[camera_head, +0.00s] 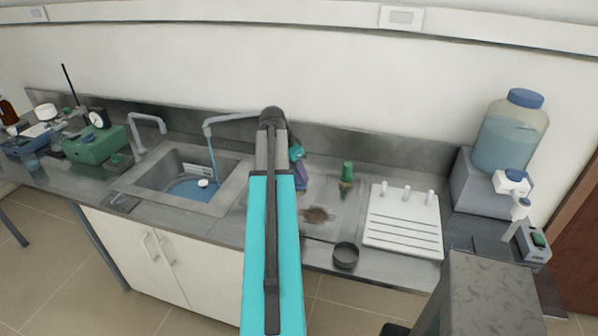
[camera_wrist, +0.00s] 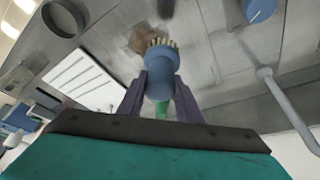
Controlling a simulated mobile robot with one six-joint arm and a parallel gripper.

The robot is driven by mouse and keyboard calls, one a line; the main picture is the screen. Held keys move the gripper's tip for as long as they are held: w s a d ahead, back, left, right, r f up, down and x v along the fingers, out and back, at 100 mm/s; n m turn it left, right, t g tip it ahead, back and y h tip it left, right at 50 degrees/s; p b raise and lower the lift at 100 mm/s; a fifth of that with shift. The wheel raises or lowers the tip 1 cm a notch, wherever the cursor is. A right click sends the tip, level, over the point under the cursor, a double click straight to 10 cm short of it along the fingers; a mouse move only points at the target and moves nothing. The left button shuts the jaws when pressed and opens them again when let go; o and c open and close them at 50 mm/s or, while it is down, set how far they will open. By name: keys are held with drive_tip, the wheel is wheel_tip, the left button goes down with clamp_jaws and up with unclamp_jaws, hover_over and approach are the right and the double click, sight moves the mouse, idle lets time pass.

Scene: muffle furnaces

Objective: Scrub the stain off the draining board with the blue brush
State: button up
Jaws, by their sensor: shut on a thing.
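The blue brush (camera_wrist: 157,84) is held between the two purple-grey fingers of my gripper (camera_wrist: 162,76), with its pale bristles pointing away from the wrist. In the wrist view the bristles overlap the lower edge of the brown stain (camera_wrist: 143,38); I cannot tell whether they touch the board. In the head view the stain (camera_head: 318,215) lies on the metal draining board (camera_head: 338,226), right of the sink. My gripper (camera_head: 301,178) shows there above and left of the stain, partly hidden by my arm. The brush is not clear in that view.
A green-handled brush (camera_head: 347,174) stands behind the stain. A dark round dish (camera_head: 346,256) sits at the board's front edge. A white slotted rack (camera_head: 402,222) is to the right. The sink (camera_head: 187,184) and tap (camera_head: 212,150) are to the left.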

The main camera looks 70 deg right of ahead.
sight(298, 182)
drive_tip(key=shift+f+b, duration=1.15)
drive_tip(key=shift+f, duration=1.35)
drive_tip(key=shift+w, duration=0.15)
drive_tip(key=w+a+r+n+t+b, duration=0.15)
drive_tip(key=w+a+n, duration=0.45)
drive_tip(key=w+a, duration=0.95)
drive_tip(key=w+a+r+n+t+b, duration=0.1)
drive_tip(key=w+a+n+t+b, duration=0.2)
drive_tip(key=w+a+n, duration=0.8)
drive_tip(key=w+a+r+n+y+b, duration=0.1)
drive_tip(key=w+a, duration=0.5)
drive_tip(key=a, duration=0.7)
drive_tip(key=w+a+r+n+t+y+b, duration=0.1)
drive_tip(key=w+a+n, duration=0.3)
drive_tip(key=a, duration=1)
drive_tip(key=w+a+r+n+t+y+b, duration=0.1)
drive_tip(key=w+a+n, duration=0.2)
drive_tip(key=w+a, duration=0.4)
drive_tip(key=a, duration=0.6)
drive_tip(key=shift+w+a+y+b, duration=0.3)
drive_tip(key=shift+w+a+b, duration=0.05)
drive_tip(key=shift+a, duration=0.05)
drive_tip(key=shift+s+f+t, duration=0.1)
drive_tip(key=shift+s+t, duration=0.05)
drive_tip(key=shift+t, duration=0.1)
